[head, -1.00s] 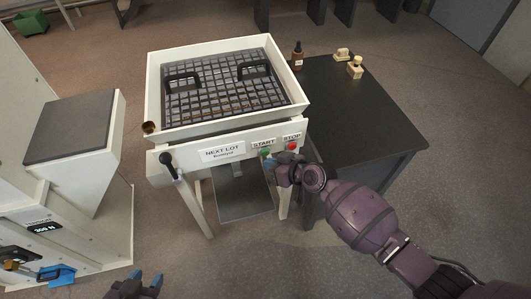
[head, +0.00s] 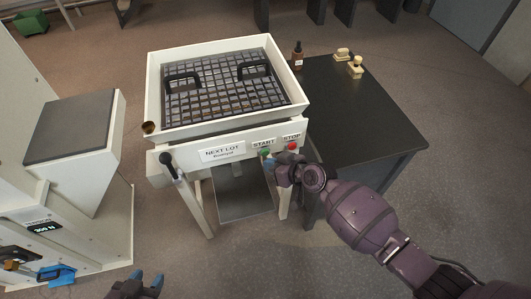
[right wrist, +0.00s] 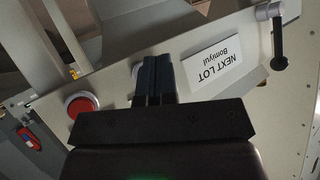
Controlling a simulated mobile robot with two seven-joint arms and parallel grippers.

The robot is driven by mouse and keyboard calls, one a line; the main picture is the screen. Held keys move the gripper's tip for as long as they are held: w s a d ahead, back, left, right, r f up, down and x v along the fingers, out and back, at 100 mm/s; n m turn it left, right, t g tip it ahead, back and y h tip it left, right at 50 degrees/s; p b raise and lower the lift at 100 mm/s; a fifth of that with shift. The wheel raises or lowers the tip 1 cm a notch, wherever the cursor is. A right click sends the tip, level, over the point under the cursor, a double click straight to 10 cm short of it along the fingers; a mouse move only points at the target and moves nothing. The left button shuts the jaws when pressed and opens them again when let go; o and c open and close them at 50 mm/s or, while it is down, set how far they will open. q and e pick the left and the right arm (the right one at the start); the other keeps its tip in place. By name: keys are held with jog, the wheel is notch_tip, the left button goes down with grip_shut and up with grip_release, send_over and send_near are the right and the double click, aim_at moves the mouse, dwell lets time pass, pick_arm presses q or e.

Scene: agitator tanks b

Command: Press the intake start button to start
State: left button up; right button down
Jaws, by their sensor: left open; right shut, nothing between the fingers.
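The green start button (head: 264,152) is on the front panel of the white machine, under the START label (head: 263,144). My right gripper (head: 270,161) is shut and empty, its fingertips right at the start button. In the right wrist view, the shut fingers (right wrist: 157,78) cover the button, and only a pale rim (right wrist: 136,72) shows beside them. I cannot tell whether they touch or press it. The red stop button (head: 292,146) is just right of it and also shows in the right wrist view (right wrist: 82,105). My left gripper (head: 146,284) is open and empty at the bottom edge.
The white machine (head: 152,95) holds a grid tray with two black handles. A NEXT LOT label (head: 222,153) and a black lever (head: 169,164) are on its front. A dark table (head: 375,115) with a brown bottle (head: 298,55) stands right. A white cabinet (head: 95,170) stands left.

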dwell(0.7)
pick_arm(q)
jog(key=shift+s+f, duration=0.2)
jog(key=shift+f, duration=0.25)
pick_arm(e)
jog(key=shift+w+a, duration=0.1)
jog(key=shift+w, duration=0.35)
pick_arm(q)
jog(key=shift+s+f+b, duration=0.25)
jog(key=shift+f+b, duration=0.05)
jog(key=shift+b, duration=0.15)
pick_arm(e)
jog(key=shift+w+a, duration=0.15)
jog(key=shift+w, duration=0.25)
pick_arm(q)
jog(key=shift+w+r, duration=0.1)
pick_arm(e)
jog(key=shift+s, duration=0.15)
pick_arm(q)
jog(key=shift+w+r, duration=0.1)
jog(key=shift+r, duration=0.15)
pick_arm(e)
jog(key=shift+s+d, duration=0.3)
jog(key=shift+s, duration=0.35)
